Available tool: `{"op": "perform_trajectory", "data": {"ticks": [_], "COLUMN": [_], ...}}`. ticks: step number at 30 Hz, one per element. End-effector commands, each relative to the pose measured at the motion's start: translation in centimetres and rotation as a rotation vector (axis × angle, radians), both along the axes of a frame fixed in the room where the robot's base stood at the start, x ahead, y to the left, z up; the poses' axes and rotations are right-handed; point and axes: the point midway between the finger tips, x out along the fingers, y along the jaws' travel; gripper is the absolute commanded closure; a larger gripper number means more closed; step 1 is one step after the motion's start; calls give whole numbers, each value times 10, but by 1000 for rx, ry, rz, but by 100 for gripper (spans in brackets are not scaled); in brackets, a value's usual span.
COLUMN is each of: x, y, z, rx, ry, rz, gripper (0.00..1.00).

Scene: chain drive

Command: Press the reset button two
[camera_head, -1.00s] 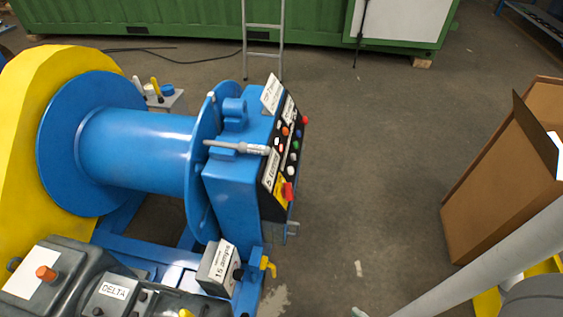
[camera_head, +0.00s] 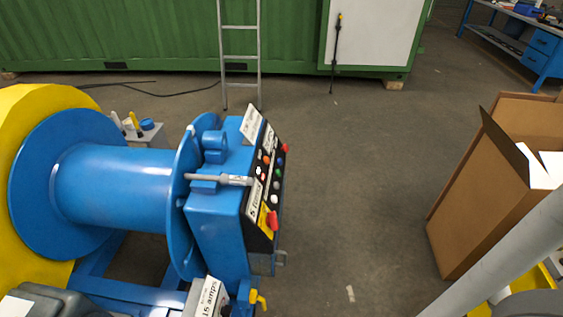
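The control panel (camera_head: 257,216) is the dark sloping face on the right side of the blue winch housing (camera_head: 215,225). It carries several small round buttons in red, orange, green, blue and white, and a larger red switch (camera_head: 272,220) on a yellow plate near its lower end. I see it at a steep angle, and the labels are too small to tell which button is reset button two. My gripper is not in view. A grey tube crosses the lower right corner.
A blue drum (camera_head: 120,185) and yellow wheel (camera_head: 18,110) stand on the left. An open cardboard box (camera_head: 480,190) stands at the right. A ladder (camera_head: 240,60) leans on the green container (camera_head: 120,40). Clear floor (camera_head: 355,170) lies between panel and box.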

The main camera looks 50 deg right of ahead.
Motion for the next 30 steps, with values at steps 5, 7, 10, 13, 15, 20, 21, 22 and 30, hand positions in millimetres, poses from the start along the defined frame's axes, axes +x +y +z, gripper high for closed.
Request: {"op": "perform_trajectory", "data": {"ticks": [5,7,10,13,15,20,21,22,30], "x": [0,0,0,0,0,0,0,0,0], "y": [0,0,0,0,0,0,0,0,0], "z": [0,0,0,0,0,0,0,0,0], "rx": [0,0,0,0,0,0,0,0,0], "ry": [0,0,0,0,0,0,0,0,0], "rz": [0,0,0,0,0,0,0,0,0], "gripper": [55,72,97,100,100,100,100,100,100]}}
